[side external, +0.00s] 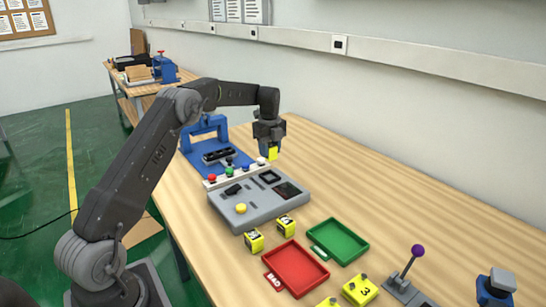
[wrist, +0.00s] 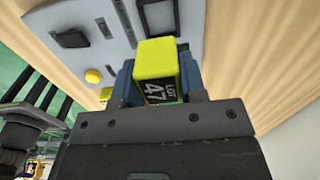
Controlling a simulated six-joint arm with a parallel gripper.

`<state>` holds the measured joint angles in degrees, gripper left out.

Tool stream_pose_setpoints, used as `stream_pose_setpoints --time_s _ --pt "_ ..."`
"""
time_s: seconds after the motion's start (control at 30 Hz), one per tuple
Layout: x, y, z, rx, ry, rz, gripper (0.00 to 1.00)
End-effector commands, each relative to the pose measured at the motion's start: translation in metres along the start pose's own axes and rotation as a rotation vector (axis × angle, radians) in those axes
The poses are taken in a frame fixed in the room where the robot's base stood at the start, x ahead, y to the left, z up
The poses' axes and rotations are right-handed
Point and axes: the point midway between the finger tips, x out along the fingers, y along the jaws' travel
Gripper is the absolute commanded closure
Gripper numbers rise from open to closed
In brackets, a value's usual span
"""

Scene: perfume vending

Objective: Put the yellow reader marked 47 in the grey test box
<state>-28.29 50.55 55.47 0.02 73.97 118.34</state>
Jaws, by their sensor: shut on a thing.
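The yellow reader marked 47 (wrist: 157,70) is between the fingers of my gripper (wrist: 156,82), with "LOT 47" on its dark label in the wrist view. My gripper (side external: 270,149) is shut on it and holds the yellow reader (side external: 272,154) near the back right part of the grey test box (side external: 248,212). The box also shows in the wrist view (wrist: 110,55). It has a dark square opening, a dark screen and a yellow button on its top. I cannot tell how high the reader is above the box.
Two yellow readers (side external: 254,241) (side external: 286,225) stand in front of the box. A red tray (side external: 318,264) and a green tray (side external: 338,241) lie in front, with more yellow readers (side external: 360,290) nearby. A purple-knobbed lever (side external: 417,251) stands at right. A blue frame (side external: 207,125) stands behind the box.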

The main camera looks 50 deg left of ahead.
Motion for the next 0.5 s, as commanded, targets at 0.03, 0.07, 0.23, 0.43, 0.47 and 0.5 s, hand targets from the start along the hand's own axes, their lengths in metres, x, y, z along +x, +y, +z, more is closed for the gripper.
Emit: stream_pose_setpoints --time_s 0.03,0.07,0.23,0.43,0.47,0.5 --pt "0.001 -0.001 0.002 -0.001 0.001 0.001 0.87" --pt "0.001 -0.001 0.003 -0.002 0.001 0.001 0.87" --pt "0.011 -0.001 0.003 -0.002 0.001 0.002 0.87" --pt "0.030 0.000 0.003 -0.002 0.002 0.003 0.87" --pt "0.033 0.000 0.003 -0.002 0.001 0.002 0.87" --pt "0.036 -0.001 0.003 -0.002 0.001 0.001 0.87"
